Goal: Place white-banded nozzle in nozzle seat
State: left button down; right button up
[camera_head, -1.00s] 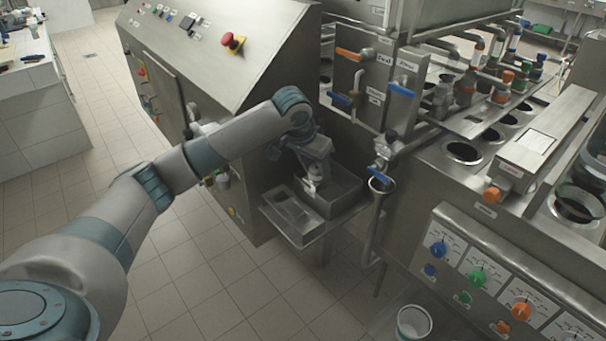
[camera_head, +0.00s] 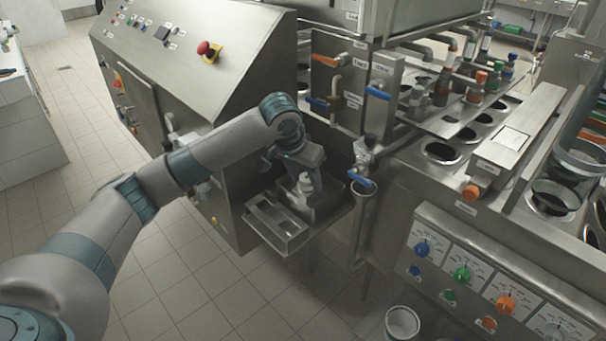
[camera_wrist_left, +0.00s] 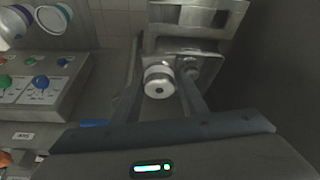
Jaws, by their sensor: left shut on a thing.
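My left gripper (camera_head: 303,190) is over the small metal basin at the end of the grey machine. In the left wrist view, its two fingers (camera_wrist_left: 158,95) are closed on a pale, round-ended piece, the white-banded nozzle (camera_wrist_left: 158,77), with a dark hole in its end. In the head view the white nozzle (camera_head: 305,183) shows below the wrist, at the basin; I cannot tell whether it touches the basin. I cannot pick out the empty nozzle seat for certain. Several nozzles with coloured bands (camera_head: 478,80) stand along the filler at the upper right. My right gripper is not in view.
The metal basin (camera_head: 334,190) has an open-topped tray (camera_head: 275,228) in front. The knob panel (camera_head: 480,285) juts out at the lower right. A white cup or bin (camera_head: 402,322) is below. Floor is clear at left.

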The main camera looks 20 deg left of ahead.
pick_arm(q)
jog(key=s+d+r+n, duration=0.1)
jog(key=s+d+r, duration=0.1)
jog(key=s+d, duration=0.2)
jog(key=s+d+r, duration=0.2)
jog(key=s+d, duration=0.1)
jog(key=s, duration=0.6)
jog(key=shift+d+n+y, duration=0.35)
jog(key=shift+n+y, duration=0.05)
